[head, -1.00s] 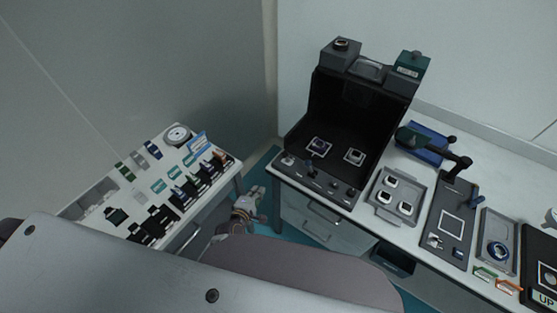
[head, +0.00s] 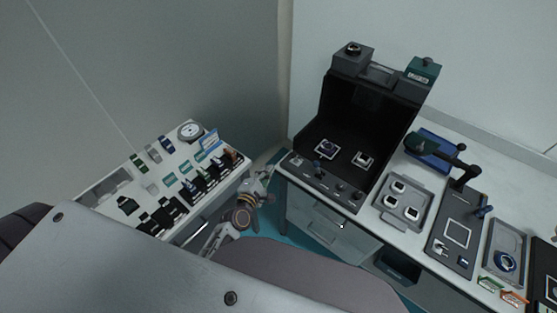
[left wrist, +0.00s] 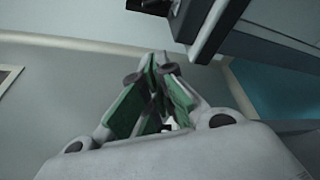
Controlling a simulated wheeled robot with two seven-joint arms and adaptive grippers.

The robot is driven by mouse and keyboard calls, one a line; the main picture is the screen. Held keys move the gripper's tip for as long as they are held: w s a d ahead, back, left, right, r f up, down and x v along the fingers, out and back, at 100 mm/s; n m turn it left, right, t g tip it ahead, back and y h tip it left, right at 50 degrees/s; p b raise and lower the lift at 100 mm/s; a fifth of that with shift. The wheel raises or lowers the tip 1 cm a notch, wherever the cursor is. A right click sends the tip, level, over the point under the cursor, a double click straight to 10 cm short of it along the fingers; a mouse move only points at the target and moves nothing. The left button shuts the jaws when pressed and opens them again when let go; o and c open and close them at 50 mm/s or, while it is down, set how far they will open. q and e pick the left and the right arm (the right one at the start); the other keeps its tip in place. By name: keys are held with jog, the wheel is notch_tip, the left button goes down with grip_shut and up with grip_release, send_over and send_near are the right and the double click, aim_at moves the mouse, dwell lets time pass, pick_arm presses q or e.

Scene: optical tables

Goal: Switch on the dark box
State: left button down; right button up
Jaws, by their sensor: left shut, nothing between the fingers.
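The dark box (head: 370,110) stands open at the front on the table to the right. A control strip (head: 325,182) with several knobs and a small blue-topped lever runs along its front edge. Two small square pieces lie on its floor. My left gripper (head: 267,172) is in the gap between the two tables, close to the front left corner of the box's table and apart from the box. In the left wrist view its green-padded fingers (left wrist: 155,95) are shut with nothing held. My right gripper is not in view.
A grey tray with square pieces (head: 403,203) and a dark plate with a jointed arm (head: 458,232) stand right of the box. The left table (head: 112,222) holds watches and small cases. Drawers (head: 325,225) sit under the box's table.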

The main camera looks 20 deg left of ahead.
aim_at(284, 161)
pick_arm(q)
jog(key=shift+w, duration=0.1)
jog(key=shift+w+d+r+p, duration=0.1)
jog(key=shift+w+d+p, duration=0.4)
jog(key=shift+w, duration=0.9)
jog(key=shift+w+d+p, duration=0.35)
jog(key=shift+w+d, duration=0.4)
jog(key=shift+w, duration=0.65)
jog(key=shift+w+d+r+p, duration=0.1)
jog(key=shift+w+d+p, duration=0.4)
jog(key=shift+w, duration=0.9)
jog(key=shift+d+r+m, duration=0.2)
jog(key=shift+d+m, duration=0.1)
jog(key=shift+m, duration=0.4)
jog(key=m, duration=0.1)
jog(key=r+m+t+b, duration=0.1)
jog(key=m, duration=0.1)
jog(key=shift+s+d, duration=0.2)
jog(key=shift+d, duration=0.2)
jog(key=m, duration=0.1)
jog(key=d+m+t+b, duration=0.1)
jog(key=m, duration=0.1)
jog(key=shift+s+d+r+t, duration=0.1)
jog(key=shift+s+r+t, duration=0.1)
jog(key=shift+r+t, duration=0.15)
jog(key=shift+r, duration=0.15)
